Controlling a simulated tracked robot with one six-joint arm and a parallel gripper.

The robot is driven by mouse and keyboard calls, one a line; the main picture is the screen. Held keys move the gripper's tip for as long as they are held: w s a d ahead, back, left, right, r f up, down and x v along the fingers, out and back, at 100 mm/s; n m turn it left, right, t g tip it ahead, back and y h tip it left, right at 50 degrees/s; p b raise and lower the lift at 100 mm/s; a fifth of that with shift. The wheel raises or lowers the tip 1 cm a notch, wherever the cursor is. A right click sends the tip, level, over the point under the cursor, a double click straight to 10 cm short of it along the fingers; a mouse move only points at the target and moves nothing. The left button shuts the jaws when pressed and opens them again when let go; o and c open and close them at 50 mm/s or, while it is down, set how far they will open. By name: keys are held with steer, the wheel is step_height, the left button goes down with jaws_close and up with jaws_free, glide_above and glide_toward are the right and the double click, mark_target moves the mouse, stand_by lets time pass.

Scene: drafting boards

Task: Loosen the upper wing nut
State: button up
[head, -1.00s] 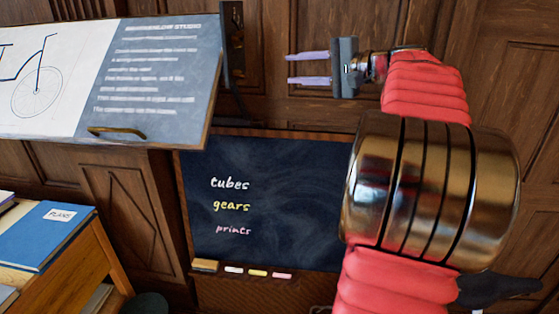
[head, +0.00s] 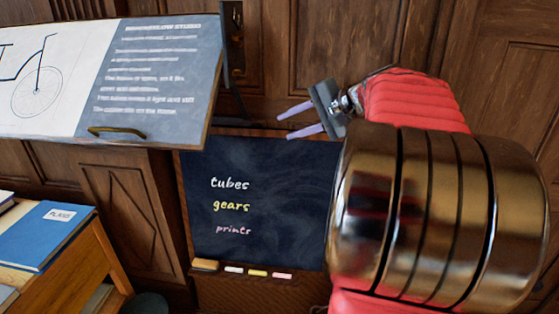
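I cannot make out a wing nut in the head view. The tilted drafting board (head: 150,130) at the upper left carries a bicycle drawing (head: 38,75) and a dark panel of white writing (head: 160,60). A brass-coloured handle (head: 117,132) sits on its lower edge. A dark metal bar (head: 231,80) runs down beside the board's right edge. My gripper (head: 285,125) is to the right of the board, above the chalkboard's top edge in the picture. Its two pale purple fingers point left and stand apart, with nothing between them.
A chalkboard (head: 285,215) with chalk words stands below my gripper, with an eraser (head: 205,265) and chalks on its ledge. A blue book (head: 48,235) lies on a wooden cabinet (head: 85,265) at the lower left. Wood panelling (head: 300,40) fills the back.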

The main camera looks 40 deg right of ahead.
steer(key=s+a+f+n+g, duration=0.1)
steer(key=s+a+f+g, duration=0.1)
steer(key=a+f, duration=0.4)
steer(key=shift+s+a+f+n+g, duration=0.3)
steer(key=shift+a+f+n+g, duration=0.05)
steer(key=shift+f+n+g, duration=0.05)
steer(key=shift+d, duration=0.1)
steer(key=w+d+r+m+t+y, duration=0.2)
steer(key=w+d+r+m+t, duration=0.4)
steer(key=d+m, duration=0.45)
step_height(320, 180, up, 16)
steer(key=m+t+y, duration=0.4)
steer(key=m, duration=1.3)
steer(key=shift+s+a+f, duration=0.2)
steer(key=shift+a+f, duration=0.05)
steer(key=shift+a, duration=0.1)
steer(key=shift+w, duration=0.1)
